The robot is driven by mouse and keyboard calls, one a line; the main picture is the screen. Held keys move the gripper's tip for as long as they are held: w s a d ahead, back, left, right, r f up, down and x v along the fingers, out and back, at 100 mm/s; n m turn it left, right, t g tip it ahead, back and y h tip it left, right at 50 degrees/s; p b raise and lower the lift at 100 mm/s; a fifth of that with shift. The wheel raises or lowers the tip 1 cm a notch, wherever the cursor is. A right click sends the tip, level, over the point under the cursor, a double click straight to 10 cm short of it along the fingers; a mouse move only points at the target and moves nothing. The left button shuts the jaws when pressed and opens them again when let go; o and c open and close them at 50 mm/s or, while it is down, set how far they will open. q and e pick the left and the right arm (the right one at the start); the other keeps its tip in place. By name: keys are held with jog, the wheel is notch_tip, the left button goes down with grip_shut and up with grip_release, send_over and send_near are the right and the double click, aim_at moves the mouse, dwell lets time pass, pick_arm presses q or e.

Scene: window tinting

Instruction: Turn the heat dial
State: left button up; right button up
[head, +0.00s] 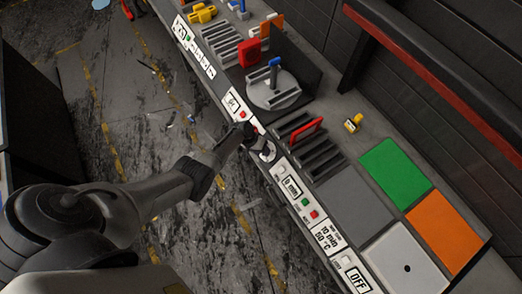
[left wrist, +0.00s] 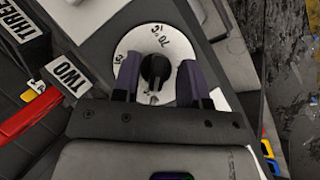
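The heat dial (left wrist: 132,48) shows in the left wrist view as a white disc with printed temperature marks and a black knob (left wrist: 155,70) in its middle. In the head view the dial (head: 267,153) sits on the sloped front panel, partly hidden by my left gripper (head: 254,137). In the left wrist view the two purple-grey fingers stand on either side of the knob, with a gap on each side. The left gripper is open and holds nothing. My right gripper is not in view.
A round turntable (head: 273,90) with a blue-handled tool stands behind the panel. A rack (head: 310,155) holds a red-edged item. Green (head: 393,172) and orange (head: 445,231) pads and an OFF display (head: 357,280) lie to the right. The floor on the left is open.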

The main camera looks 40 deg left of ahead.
pick_arm(q)
jog(key=shift+w+r, duration=0.1)
jog(key=shift+w, duration=0.05)
jog(key=shift+a+r, duration=0.1)
jog(key=shift+r, duration=0.15)
jog(key=p+v, duration=0.3)
jog(key=v, duration=1)
dwell(0.3)
